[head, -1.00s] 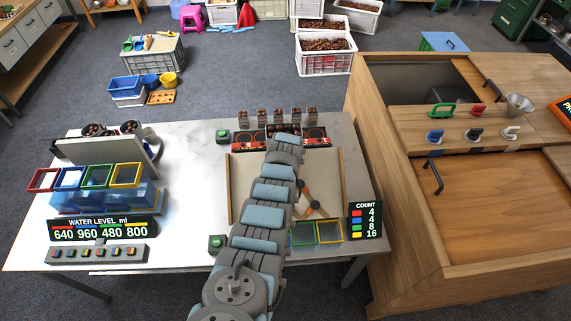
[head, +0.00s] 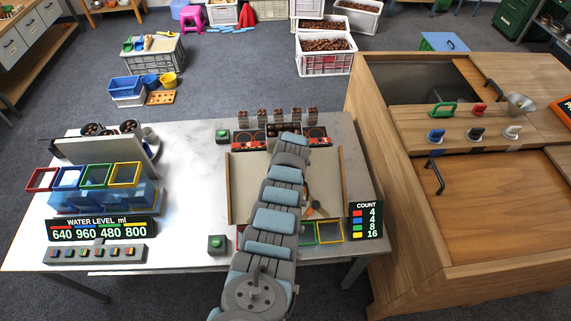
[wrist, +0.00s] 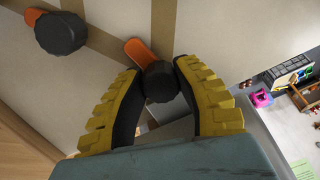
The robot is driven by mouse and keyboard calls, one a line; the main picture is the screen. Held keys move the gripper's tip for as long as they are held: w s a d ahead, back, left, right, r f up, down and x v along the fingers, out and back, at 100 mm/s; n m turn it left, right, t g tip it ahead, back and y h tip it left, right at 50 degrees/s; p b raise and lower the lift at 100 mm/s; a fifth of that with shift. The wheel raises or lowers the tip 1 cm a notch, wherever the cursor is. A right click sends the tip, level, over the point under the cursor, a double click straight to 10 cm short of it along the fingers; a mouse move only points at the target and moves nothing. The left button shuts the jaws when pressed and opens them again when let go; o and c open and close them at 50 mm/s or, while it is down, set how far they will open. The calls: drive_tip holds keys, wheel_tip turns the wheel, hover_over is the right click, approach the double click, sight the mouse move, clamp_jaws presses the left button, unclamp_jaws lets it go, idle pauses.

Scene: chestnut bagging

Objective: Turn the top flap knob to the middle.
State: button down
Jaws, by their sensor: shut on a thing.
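In the wrist view my gripper (wrist: 159,76) has its two yellow-ridged fingers closed on either side of a dark round knob (wrist: 161,84). An orange flap (wrist: 140,51) sticks out from under this knob toward the upper left. A second dark knob (wrist: 60,33) with an orange flap end (wrist: 33,16) sits apart at the upper left, untouched. Both are on a pale board with brown strips. In the head view the board (head: 243,190) lies mid-table; my arm hides the gripper and the held knob. One orange-tipped knob (head: 316,205) shows right of my arm.
Chestnut cups (head: 277,116) and red units (head: 318,138) line the board's far edge. Coloured frames (head: 329,232) and a count display (head: 366,220) stand at its near right. Green buttons (head: 217,244) are left of it. A wooden cabinet (head: 410,240) stands at the right.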

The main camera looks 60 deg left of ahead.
drive_tip(key=shift+f+m, duration=0.1)
drive_tip(key=shift+m, duration=1)
drive_tip(key=c, duration=0.7)
unclamp_jaws()
drive_tip(key=shift+r, duration=0.2)
drive_tip(key=shift+r, duration=0.35)
drive_tip(key=shift+d+v, duration=0.25)
drive_tip(key=shift+v, duration=2.1)
drive_tip(key=v, duration=0.6)
